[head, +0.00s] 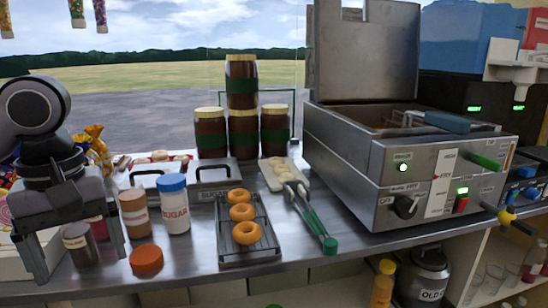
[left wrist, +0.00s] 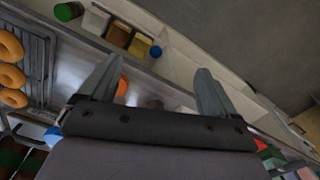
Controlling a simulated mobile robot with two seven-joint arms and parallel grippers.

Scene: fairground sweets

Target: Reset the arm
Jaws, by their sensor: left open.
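My left arm comes in from the left in the head view. Its gripper (head: 76,252) points down above the left end of the metal counter, with its two fingers spread wide. In the left wrist view the gripper (left wrist: 160,75) shows both fingers apart and nothing held between them. A small dark-lidded jar (head: 80,245) shows between the fingers in the head view; I cannot tell whether they touch it. My right gripper is in neither view.
An orange lid (head: 146,259), a brown-filled jar (head: 135,214) and a blue-lidded sugar jar (head: 174,205) stand close right of the gripper. A rack (head: 233,258) holds three doughnuts (head: 245,233). Tongs (head: 312,217) lie beside it. The fryer (head: 390,160) fills the right.

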